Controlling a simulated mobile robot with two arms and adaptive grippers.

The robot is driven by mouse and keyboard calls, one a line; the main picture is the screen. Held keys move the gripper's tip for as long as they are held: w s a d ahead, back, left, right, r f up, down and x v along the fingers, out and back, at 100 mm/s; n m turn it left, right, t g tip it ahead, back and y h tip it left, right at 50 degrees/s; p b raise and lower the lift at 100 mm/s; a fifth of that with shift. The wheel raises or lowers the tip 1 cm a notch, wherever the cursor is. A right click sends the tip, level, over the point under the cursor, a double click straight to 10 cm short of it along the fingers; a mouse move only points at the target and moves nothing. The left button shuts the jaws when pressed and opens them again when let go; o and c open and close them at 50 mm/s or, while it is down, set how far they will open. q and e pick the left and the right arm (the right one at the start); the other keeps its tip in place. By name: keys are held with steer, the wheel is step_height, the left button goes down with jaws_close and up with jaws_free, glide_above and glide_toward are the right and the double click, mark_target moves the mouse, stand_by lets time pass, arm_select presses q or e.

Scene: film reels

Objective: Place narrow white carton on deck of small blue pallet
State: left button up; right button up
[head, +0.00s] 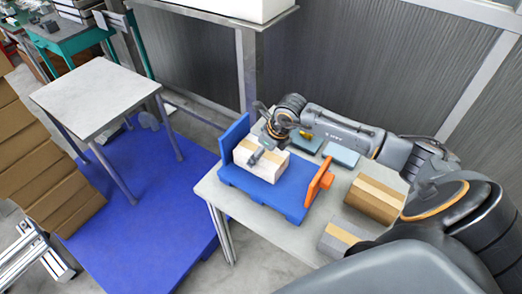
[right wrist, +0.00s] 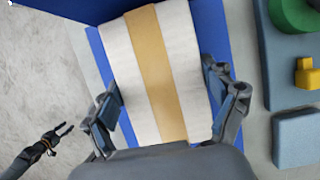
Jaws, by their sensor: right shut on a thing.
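The narrow white carton (head: 262,162) with a tan tape stripe lies on the deck of the small blue pallet (head: 283,194), near the pallet's upright blue end panel (head: 236,137). My right gripper (head: 268,146) reaches down from above and is shut on the carton. In the right wrist view its fingers (right wrist: 163,88) stand on either side of the carton (right wrist: 185,70), with blue pallet showing along both sides. The carton's underside is hidden, so full contact with the deck cannot be seen. My left gripper (right wrist: 63,131) shows small in the right wrist view, empty, its fingers apart.
The pallet stands on a grey table (head: 215,190). An orange piece (head: 319,183) is at its right end. A brown carton (head: 374,198), a grey carton (head: 338,240) and a blue-grey box (head: 341,154) stand nearby. A white-topped table (head: 92,97) stands left, over a blue floor area.

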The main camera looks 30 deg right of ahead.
steer(key=shift+f, duration=0.1)
steer(key=o, duration=1.5)
steer(key=shift+c, duration=0.2)
steer(key=shift+r, duration=0.2)
steer(key=shift+s+r, duration=0.1)
steer(key=shift+r, duration=0.2)
steer(key=b+v, duration=0.2)
steer(key=v, duration=0.9)
steer(key=shift+s+r, duration=0.1)
steer(key=shift+r, duration=0.05)
